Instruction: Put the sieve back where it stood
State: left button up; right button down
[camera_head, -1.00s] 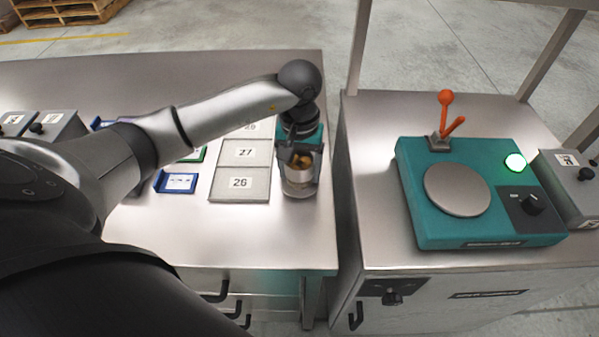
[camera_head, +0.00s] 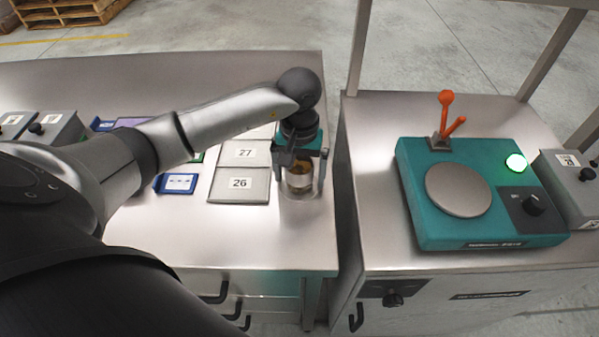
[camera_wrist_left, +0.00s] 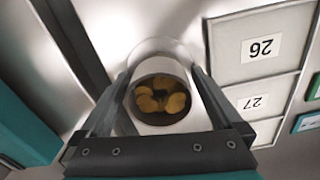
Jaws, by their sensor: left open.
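A small round metal cup-like vessel (camera_head: 299,181), which may be the sieve, stands near the right front corner of the left steel table. In the left wrist view the vessel (camera_wrist_left: 160,122) is seen from above with yellow-brown pieces inside; I cannot make out a mesh. My left gripper (camera_head: 303,174) points down over it. Its fingers are open, one on each side of the vessel, as the left wrist view also shows (camera_wrist_left: 162,80). The vessel's underside is hidden. My right gripper is not in view.
Grey plates numbered 26 (camera_head: 240,184) and 27 (camera_head: 245,153) lie just left of the vessel. A blue-framed label (camera_head: 178,183) lies further left. Across a narrow gap, a second table bears a teal weigher (camera_head: 440,225) with a round pan and orange levers.

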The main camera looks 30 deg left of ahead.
aim_at(299, 165)
pick_arm(q)
jog(key=shift+r, duration=0.4)
notch_tip(299, 165, up, 12)
jog(key=shift+f+p, duration=0.25)
jog(key=shift+p, duration=0.3)
jog(key=shift+s+f, duration=0.1)
